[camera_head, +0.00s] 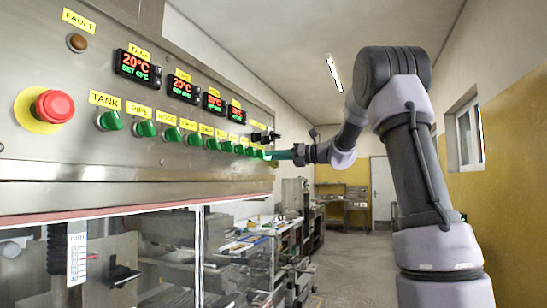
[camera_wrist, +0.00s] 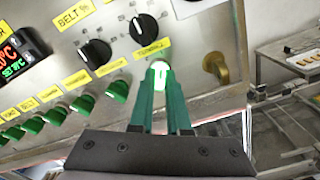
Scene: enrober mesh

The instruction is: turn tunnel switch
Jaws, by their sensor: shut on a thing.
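In the wrist view, the tunnel switch (camera_wrist: 160,73) is a bright, lit green knob at the end of a row of green switches. It sits beside a yellow label that is partly hidden and hard to read. My gripper (camera_wrist: 160,80) has two green fingers, which are shut on this knob, one on each side. In the head view, my gripper (camera_head: 273,155) reaches the far right end of the switch row on the steel panel (camera_head: 40,150). The held knob is too small and too covered to make out there.
Other green switches (camera_wrist: 82,103) sit close to the left of my fingers. Two black dials (camera_wrist: 96,52) are above, and a brass-coloured fitting (camera_wrist: 215,66) is to the right. A red emergency button (camera_head: 55,106) is at the panel's near end. The aisle is clear.

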